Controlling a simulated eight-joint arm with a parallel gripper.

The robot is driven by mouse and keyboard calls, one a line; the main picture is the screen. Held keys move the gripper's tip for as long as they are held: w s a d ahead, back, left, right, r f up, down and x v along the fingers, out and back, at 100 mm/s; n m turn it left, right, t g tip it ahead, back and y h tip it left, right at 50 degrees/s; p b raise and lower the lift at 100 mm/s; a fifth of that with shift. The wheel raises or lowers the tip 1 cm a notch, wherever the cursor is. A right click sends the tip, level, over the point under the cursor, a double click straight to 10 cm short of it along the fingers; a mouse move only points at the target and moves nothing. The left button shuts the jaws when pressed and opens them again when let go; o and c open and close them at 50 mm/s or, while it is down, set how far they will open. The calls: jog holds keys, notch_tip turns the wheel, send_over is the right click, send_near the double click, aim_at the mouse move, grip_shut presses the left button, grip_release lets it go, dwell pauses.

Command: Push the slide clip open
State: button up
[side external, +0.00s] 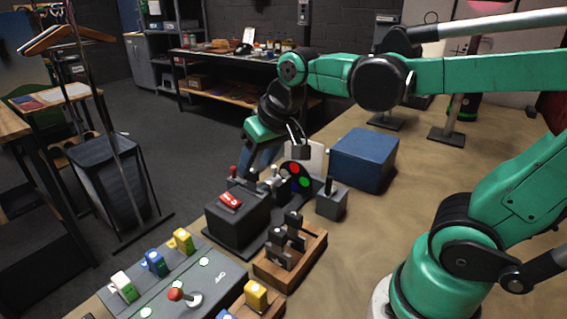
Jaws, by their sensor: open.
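I cannot tell for certain which part is the slide clip. A dark box (238,222) carries a red piece (230,201) on its top, near the middle of the side external view. In front of it, a wooden tray (291,268) holds upright dark clip-like parts (283,248). My gripper (256,172) is open and points down behind the dark box, among small levers and knobs. Its fingertips are small and partly hidden, so contact with anything there cannot be told.
Red and green round buttons (304,182) stand right of my gripper. A blue box (364,159) and a small grey lever box (331,204) lie farther right. A grey panel (222,279) with coloured switches and a red-knobbed stick is in front. Bare table (375,225) lies to the right.

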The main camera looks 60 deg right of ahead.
aim_at(233, 168)
jog(key=w+d+m+g, duration=0.1)
jog(key=w+m, duration=0.1)
jog(key=w, duration=0.1)
jog(key=w+d+m+g, duration=0.1)
jog(key=w+m+g, duration=0.1)
jog(key=w, duration=0.1)
jog(key=w+d+m+g, duration=0.1)
jog(key=w+m, duration=0.1)
jog(key=w, duration=0.1)
jog(key=shift+w+d+f+g, duration=0.3)
jog(key=shift+w+d+f, duration=0.2)
jog(key=shift+w+f, duration=0.1)
jog(key=shift+w, duration=0.05)
jog(key=shift+w+d+f+m+g, duration=0.15)
jog(key=shift+f+m+g, duration=0.15)
jog(key=shift+f, duration=2.7)
grip_shut()
